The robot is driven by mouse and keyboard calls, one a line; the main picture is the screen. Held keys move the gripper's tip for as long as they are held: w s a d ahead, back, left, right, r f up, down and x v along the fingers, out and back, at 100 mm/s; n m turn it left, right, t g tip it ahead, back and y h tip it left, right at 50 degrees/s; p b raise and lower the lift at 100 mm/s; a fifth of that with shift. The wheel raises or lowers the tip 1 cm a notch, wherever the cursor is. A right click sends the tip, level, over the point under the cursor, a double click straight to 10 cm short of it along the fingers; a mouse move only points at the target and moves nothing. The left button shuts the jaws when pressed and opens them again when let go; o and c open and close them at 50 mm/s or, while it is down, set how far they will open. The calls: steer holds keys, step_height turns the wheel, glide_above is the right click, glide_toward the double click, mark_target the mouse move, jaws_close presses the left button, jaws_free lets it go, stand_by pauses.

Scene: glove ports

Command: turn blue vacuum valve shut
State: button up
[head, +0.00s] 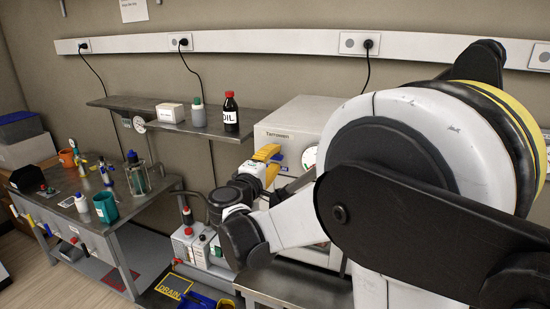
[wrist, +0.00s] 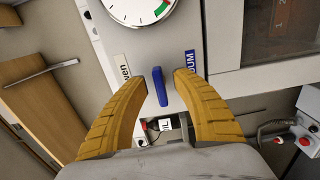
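The blue vacuum valve handle (wrist: 159,86) is a short upright lever on the pale front panel in the wrist view. My gripper (wrist: 154,72) has yellow fingers, one on each side of the handle. The fingers are apart, with visible gaps to the handle; I cannot tell how far its depth lies from the tips. A blue label ending in "UUM" (wrist: 190,59) is partly hidden behind the right finger. In the head view my gripper (head: 276,160) is at the white oven (head: 290,122), and my arm hides much of the oven front.
A round gauge (wrist: 140,5) sits above the handle, and a dark oven window (wrist: 266,25) is to its right. In the head view a shelf (head: 170,119) holds an oil bottle (head: 231,112). A cluttered bench (head: 135,205) stands at left.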

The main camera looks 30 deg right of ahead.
steer(key=v, duration=1.1)
steer(key=shift+s+a, duration=0.1)
steer(key=shift+s, duration=0.05)
steer(key=s+d+f+m+g+y+b, duration=0.1)
steer(key=s+f+m+g+y+b, duration=0.15)
steer(key=s+f+y, duration=0.55)
steer(key=s+a+f+m+g+y, duration=0.1)
steer(key=s+a+f+m+y, duration=0.4)
steer(key=s+a+f, duration=0.3)
steer(key=s+a+y, duration=0.1)
steer(key=s+a, duration=0.1)
steer(key=s, duration=0.1)
steer(key=shift+s, duration=0.2)
